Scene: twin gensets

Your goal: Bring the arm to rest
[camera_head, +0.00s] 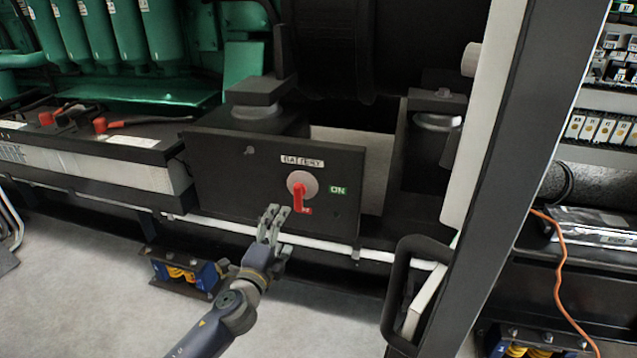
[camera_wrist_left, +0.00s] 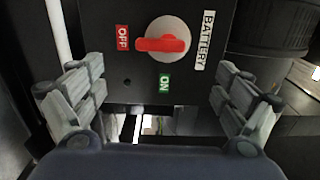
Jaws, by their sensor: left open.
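My left gripper (camera_head: 273,224) is in front of the dark battery switch panel (camera_head: 230,165), just below and left of the red rotary switch (camera_head: 299,190). The switch has a red handle on a pale round base, under a "BATTERY" label (camera_head: 303,161). In the head view the handle points down toward the red OFF label (camera_head: 304,210); the green ON label (camera_head: 338,190) is to the right. In the left wrist view the red handle (camera_wrist_left: 162,44) points at the OFF label (camera_wrist_left: 122,38). The fingers are wide apart and empty, and do not touch the handle. My right gripper is not in view.
A battery (camera_head: 90,150) with red terminals stands at the left. A white pipe (camera_head: 320,243) runs below the panel. A dark post (camera_head: 500,180) and a black holder (camera_head: 412,290) stand at the right. An orange cable (camera_head: 560,280) hangs beyond. Bare floor (camera_head: 80,290) lies lower left.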

